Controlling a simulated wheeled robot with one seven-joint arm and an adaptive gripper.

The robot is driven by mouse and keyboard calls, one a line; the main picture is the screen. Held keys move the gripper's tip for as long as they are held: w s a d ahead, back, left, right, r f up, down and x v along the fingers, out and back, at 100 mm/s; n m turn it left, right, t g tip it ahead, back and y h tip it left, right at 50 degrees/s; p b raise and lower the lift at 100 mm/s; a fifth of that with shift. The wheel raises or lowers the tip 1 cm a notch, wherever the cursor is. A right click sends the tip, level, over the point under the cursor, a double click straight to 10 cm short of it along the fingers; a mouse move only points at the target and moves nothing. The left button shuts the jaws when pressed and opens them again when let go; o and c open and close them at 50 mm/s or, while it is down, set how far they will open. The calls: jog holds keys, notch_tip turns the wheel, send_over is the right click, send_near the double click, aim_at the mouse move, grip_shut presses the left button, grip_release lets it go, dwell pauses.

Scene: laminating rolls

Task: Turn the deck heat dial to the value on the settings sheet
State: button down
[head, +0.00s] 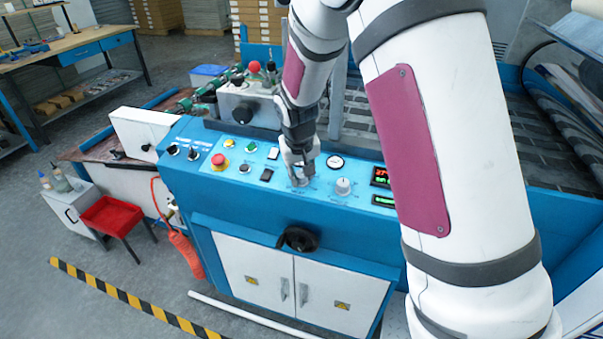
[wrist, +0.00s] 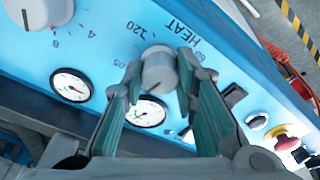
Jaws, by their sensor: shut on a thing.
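The deck heat dial (wrist: 158,70) is a grey knob on the blue control panel (head: 230,173). In the wrist view its printed scale shows "120" and "HEAT" beside it, with other numbers partly hidden by the fingers. My gripper (wrist: 157,82) is shut on the dial, one finger on each side. In the head view my gripper (head: 299,174) reaches down to the panel and hides most of the dial. The dial's exact setting cannot be read. No settings sheet can be made out in either view.
A second grey knob (head: 343,187) stands right of my gripper, near lit displays (head: 381,177). Round gauges (wrist: 71,85) sit close by. A red emergency button (head: 219,161) and several switches lie to the left. A black handwheel (head: 298,239) sticks out below the panel.

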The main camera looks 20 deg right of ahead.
dwell(0.4)
jog(key=c, duration=1.3)
grip_release()
jog(key=shift+v, duration=6)
